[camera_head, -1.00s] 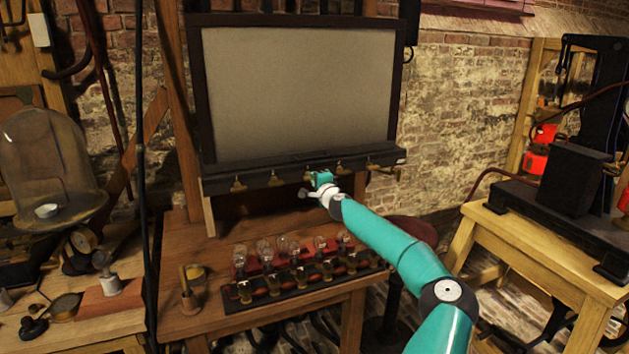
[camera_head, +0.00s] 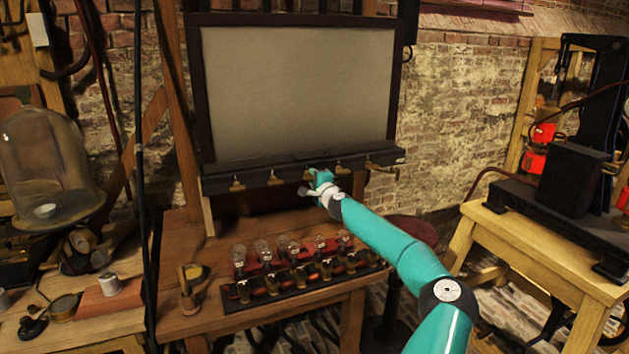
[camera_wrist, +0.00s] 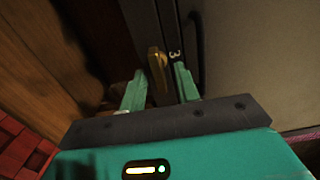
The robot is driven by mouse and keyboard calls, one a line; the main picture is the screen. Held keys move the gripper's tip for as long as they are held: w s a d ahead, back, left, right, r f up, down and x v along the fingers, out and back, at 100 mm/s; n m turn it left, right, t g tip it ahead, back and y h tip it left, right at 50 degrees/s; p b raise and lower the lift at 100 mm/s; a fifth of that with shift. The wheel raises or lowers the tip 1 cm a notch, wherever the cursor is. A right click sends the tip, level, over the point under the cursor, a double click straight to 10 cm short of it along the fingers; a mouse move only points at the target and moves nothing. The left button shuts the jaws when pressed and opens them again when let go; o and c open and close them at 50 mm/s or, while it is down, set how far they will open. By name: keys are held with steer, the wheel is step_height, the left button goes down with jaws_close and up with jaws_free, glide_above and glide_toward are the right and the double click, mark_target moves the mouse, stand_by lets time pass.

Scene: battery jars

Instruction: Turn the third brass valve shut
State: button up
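A dark rail (camera_head: 222,184) under the framed grey panel carries a row of small brass valves. The third valve's brass handle (camera_wrist: 157,72) shows in the wrist view beside a white "3" on the rail. My gripper (camera_wrist: 160,88) is open, with one teal finger on each side of this handle. A gap shows between the left finger and the handle; the right finger is closer, and I cannot tell if it touches. In the head view my gripper (camera_head: 316,180) is at the rail and mostly hides the third valve.
Neighbouring brass valves stand on the rail, the second (camera_head: 273,179) to the left and the fourth (camera_head: 340,169) to the right. Below, a wooden bench (camera_head: 200,322) holds a row of glass bulbs (camera_head: 290,246). A glass bell jar (camera_head: 45,165) stands at the left.

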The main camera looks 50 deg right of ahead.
steer(key=v, duration=1.3)
steer(key=shift+s+a, duration=0.2)
steer(key=shift+s, duration=0.1)
